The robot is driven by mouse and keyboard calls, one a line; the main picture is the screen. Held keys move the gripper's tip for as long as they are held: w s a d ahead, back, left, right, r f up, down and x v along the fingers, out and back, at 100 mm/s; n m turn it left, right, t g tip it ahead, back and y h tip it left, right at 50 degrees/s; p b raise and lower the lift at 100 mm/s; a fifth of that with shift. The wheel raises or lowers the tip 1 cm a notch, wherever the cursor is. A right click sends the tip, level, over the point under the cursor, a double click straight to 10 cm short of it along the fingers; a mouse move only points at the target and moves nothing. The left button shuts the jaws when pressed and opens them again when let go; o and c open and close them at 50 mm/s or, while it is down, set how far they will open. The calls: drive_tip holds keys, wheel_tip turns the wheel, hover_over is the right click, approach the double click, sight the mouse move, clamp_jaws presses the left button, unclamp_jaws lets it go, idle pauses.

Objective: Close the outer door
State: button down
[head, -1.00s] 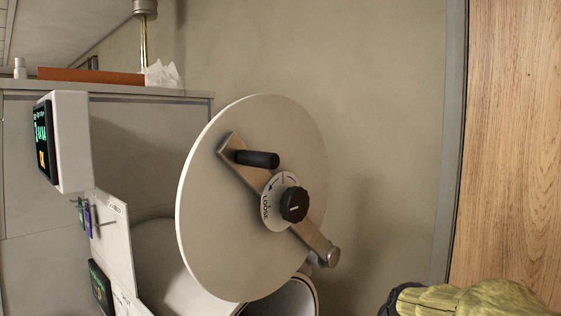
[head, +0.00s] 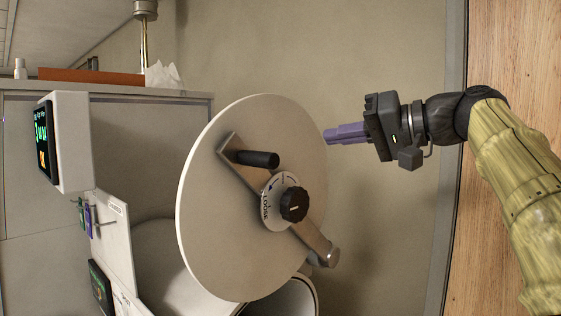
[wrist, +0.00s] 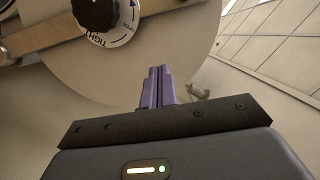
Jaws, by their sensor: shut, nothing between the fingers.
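The outer door (head: 225,235) is a round, pale disc standing open in the middle of the head view. It carries a metal bar (head: 318,243), a black handle peg (head: 258,159) and a black knob (head: 294,204) on a dial. The port's opening (head: 290,295) shows partly below and behind the door. My gripper (head: 328,135) has purple fingers, shut and empty, at the right of the door's rim. In the wrist view the door (wrist: 190,50) fills the upper left, with the knob (wrist: 95,12) at the top. The fingers (wrist: 160,72) point toward the door's edge; I cannot tell whether they touch it.
A white box with a lit display (head: 70,142) stands at the left. A white panel (head: 112,240) with small coloured items is below it. A counter (head: 150,92) with an orange object (head: 88,76) lies at upper left. Bare wall (head: 390,50) is at upper right.

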sight(272, 144)
drive_tip(key=shift+w, duration=0.1)
drive_tip(key=p+x, duration=0.4)
drive_tip(key=x, duration=0.5)
drive_tip(key=shift+a, duration=0.3)
drive_tip(key=shift+s+a+f, duration=0.35)
drive_tip(key=shift+f, duration=0.25)
drive_tip(key=shift+s+a+f, duration=0.35)
drive_tip(key=shift+a+f, duration=0.05)
drive_tip(key=shift+f, duration=0.15)
drive_tip(key=shift+s+a+f, duration=0.2)
drive_tip(key=shift+a+f, duration=0.05)
drive_tip(key=shift+f, duration=0.25)
drive_tip(key=shift+f, duration=0.15)
